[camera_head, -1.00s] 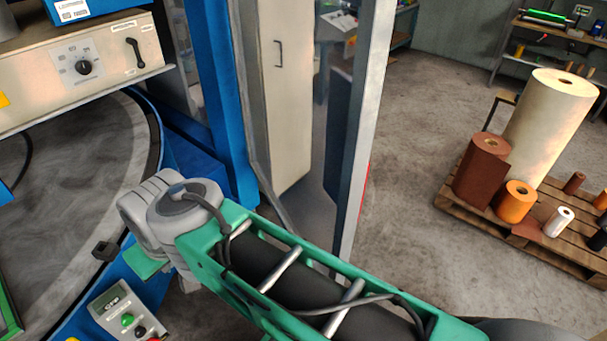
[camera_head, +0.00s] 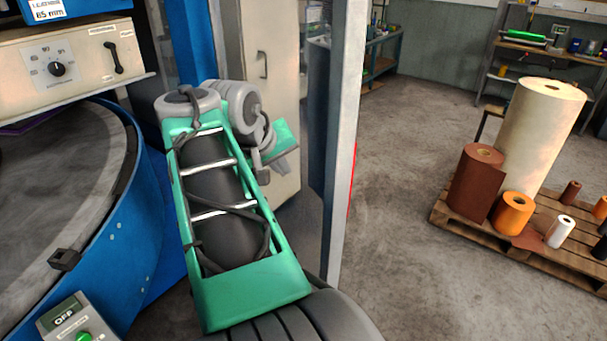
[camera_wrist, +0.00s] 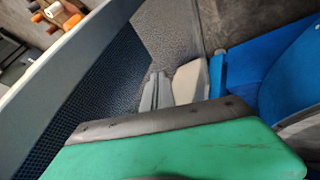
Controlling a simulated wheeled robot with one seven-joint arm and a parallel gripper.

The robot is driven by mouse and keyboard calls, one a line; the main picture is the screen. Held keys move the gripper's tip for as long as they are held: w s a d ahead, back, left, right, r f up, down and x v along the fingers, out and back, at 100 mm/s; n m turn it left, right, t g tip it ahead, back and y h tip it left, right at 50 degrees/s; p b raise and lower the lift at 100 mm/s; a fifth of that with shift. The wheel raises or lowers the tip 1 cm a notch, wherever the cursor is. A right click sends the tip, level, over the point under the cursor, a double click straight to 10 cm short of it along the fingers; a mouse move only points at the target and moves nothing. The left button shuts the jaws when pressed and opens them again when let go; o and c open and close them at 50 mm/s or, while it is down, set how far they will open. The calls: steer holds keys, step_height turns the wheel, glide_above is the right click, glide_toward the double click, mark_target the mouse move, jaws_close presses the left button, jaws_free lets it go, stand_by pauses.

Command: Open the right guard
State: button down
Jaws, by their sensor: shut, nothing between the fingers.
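The right guard shows in the head view as a tall clear panel with a grey metal frame; its thick upright (camera_head: 345,140) has a red strip on its far edge. A grey upright also crosses the upper left of the wrist view (camera_wrist: 65,60). My gripper shows in the wrist view (camera_wrist: 154,90) as two thin grey fingers close together, shut and empty, beyond a green body. In the head view its green back shows left of the upright; its fingertips cannot be made out. I cannot tell whether it touches the guard or how far the guard stands open.
A blue machine with a round table (camera_head: 60,180) stands at the left, under a beige control panel (camera_head: 60,65). An OFF button box (camera_head: 70,320) is low at left. A beige cabinet (camera_head: 280,70) stands behind my wrist. A pallet of rolls (camera_head: 450,215) is at right; the floor before it is clear.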

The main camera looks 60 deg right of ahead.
mark_target(309, 176)
steer(key=shift+s+d+f+p, duration=0.15)
steer(key=shift+s+d+f, duration=0.15)
steer(key=shift+d+f, duration=0.55)
steer(key=shift+s+d+f+p, duration=0.1)
steer(key=shift+s+d+f, duration=0.3)
steer(key=shift+d, duration=0.8)
steer(key=shift+s+d+f+p, duration=0.15)
steer(key=shift+s+d+f, duration=0.1)
steer(key=shift+d+f, duration=0.6)
steer(key=shift+d+r, duration=0.2)
